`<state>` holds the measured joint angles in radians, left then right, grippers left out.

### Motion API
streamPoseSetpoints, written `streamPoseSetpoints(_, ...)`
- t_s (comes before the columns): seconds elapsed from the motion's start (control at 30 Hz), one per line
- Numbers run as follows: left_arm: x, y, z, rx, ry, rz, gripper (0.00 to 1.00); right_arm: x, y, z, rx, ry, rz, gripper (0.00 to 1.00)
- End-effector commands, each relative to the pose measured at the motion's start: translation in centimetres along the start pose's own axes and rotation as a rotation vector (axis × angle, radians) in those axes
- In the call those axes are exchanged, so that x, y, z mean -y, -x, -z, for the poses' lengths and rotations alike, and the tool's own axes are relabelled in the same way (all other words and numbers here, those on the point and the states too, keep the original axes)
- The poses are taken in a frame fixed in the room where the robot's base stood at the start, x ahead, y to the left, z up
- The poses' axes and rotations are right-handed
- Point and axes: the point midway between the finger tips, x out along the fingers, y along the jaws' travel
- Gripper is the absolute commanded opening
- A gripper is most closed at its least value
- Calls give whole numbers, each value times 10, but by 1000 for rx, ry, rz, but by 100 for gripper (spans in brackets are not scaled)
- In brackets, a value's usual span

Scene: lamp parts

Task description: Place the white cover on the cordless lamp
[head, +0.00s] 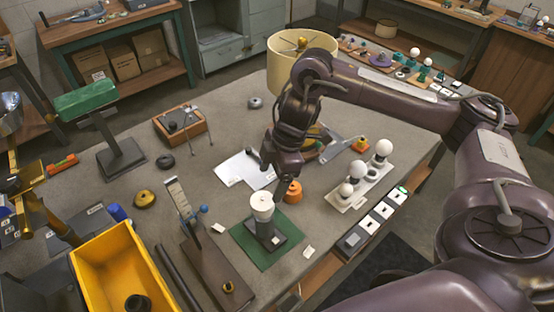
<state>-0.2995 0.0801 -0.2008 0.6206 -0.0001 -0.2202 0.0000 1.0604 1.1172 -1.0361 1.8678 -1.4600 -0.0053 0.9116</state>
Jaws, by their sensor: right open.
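The white cover (262,205) is a short white cylinder. It appears upright on top of the cordless lamp (268,238), a dark post-like body standing on a green mat (244,238). I cannot tell from this angle whether the cover is fully seated. My right gripper (270,182) points down just above and behind the cover, its jaws open. The fingers are small and dark here, and any gap between them and the cover is hard to judge. My left gripper is out of view.
An orange knob-like part (293,192) stands close to the right of the cover. White bulbs on a tray (346,202) are further right. A yellow bin (125,270) and a dark stand (215,268) are to the left. White papers (243,170) lie behind.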

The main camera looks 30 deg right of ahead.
Motion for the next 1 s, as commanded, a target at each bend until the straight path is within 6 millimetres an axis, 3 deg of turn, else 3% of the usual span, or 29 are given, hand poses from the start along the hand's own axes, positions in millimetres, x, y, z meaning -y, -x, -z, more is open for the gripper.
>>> streamPoseSetpoints(0.1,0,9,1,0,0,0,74,-1,25,1,0,0,-4,77)
streamPoseSetpoints(0.3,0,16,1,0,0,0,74,0,44,0,0,0,0,77)
streamPoseSetpoints(1.0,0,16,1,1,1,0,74,0,46,0,0,0,1,77)
